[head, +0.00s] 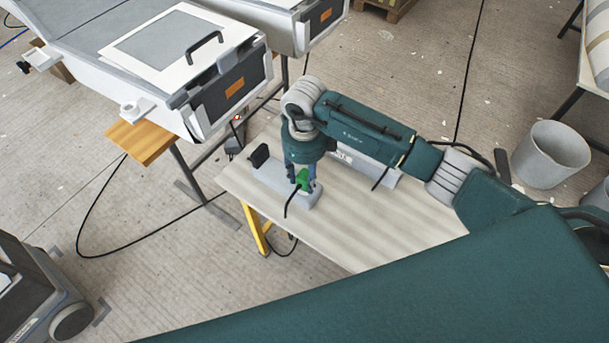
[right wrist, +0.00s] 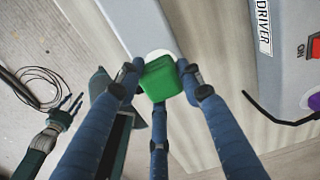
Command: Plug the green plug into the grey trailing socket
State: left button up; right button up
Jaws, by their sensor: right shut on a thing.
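The green plug (head: 303,178) is between the fingers of my right gripper (head: 301,184); it also shows in the right wrist view (right wrist: 160,78). The grey trailing socket (head: 272,176) lies on the table as a long bar, also seen in the right wrist view (right wrist: 139,25). The plug is over the socket's near end, by a pale round outlet (right wrist: 158,54) it partly hides. I cannot tell whether its pins are in. My left gripper (right wrist: 72,108) appears small and open, away to the left in the right wrist view; the head view does not show it.
A black plug (head: 259,155) stands at the socket's far end. A grey box (head: 384,174) marked DRIVER, with a red switch (right wrist: 315,47), lies behind my right arm. The light table (head: 370,231) is clear in front. Black cables hang at its left side.

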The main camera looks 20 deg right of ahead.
jog(key=shift+f+b, duration=0.5)
jog(key=shift+f, duration=0.1)
jog(key=o, duration=1.2)
jog(key=shift+c, duration=0.2)
jog(key=shift+r, duration=0.1)
notch_tip(320, 180, up, 12)
